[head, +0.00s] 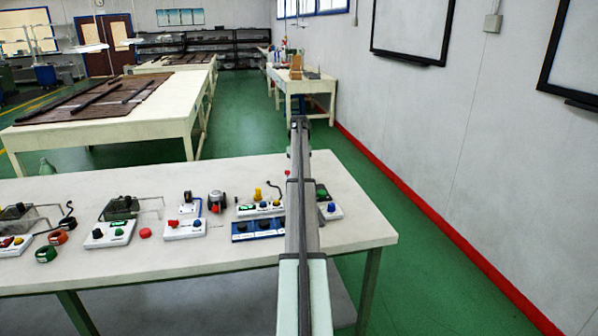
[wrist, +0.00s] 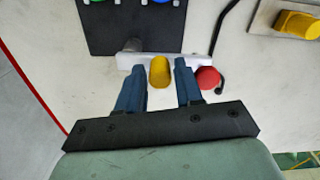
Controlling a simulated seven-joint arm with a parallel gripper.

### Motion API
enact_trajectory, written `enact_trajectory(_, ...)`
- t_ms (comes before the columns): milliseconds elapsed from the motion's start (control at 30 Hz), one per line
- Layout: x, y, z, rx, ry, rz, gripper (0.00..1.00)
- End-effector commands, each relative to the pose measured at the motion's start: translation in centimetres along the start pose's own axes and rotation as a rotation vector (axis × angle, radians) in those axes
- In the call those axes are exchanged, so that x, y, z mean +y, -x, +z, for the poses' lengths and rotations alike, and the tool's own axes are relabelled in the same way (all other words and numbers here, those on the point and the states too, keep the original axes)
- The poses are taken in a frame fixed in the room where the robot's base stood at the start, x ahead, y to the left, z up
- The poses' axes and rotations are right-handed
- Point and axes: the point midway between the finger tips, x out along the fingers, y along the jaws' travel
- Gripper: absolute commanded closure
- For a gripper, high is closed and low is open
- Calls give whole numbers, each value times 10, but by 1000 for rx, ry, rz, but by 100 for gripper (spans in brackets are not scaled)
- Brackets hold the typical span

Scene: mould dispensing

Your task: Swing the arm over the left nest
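My gripper (wrist: 160,85) shows in the wrist view with its two blue fingers apart. A yellow cylinder (wrist: 159,72) shows in the gap between the fingers, clear of both. I cannot tell whether it is at finger height or below them. A white strip (wrist: 125,60) lies behind it, and a red round knob (wrist: 208,78) is just right of the right finger. In the head view my arm reaches over the right part of the table (head: 355,232) and hides my gripper. A blue block (head: 257,236) with dark round tops stands left of the arm. I cannot tell which thing is the left nest.
A dark panel (wrist: 125,25) with green and blue buttons lies ahead in the wrist view. White control boxes (head: 186,228) and clear-covered devices (head: 122,207) fill the table to the left. A white wall (head: 420,130) stands to the right. The table's right end is clear.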

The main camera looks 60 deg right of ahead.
Motion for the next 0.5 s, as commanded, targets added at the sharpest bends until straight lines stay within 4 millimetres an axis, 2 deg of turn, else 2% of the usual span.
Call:
enact_trajectory(367, 0, -5, 0, 0, 0, 0, 64)
enact_trajectory(500, 0, -5, 0, 0, 0, 0, 76)
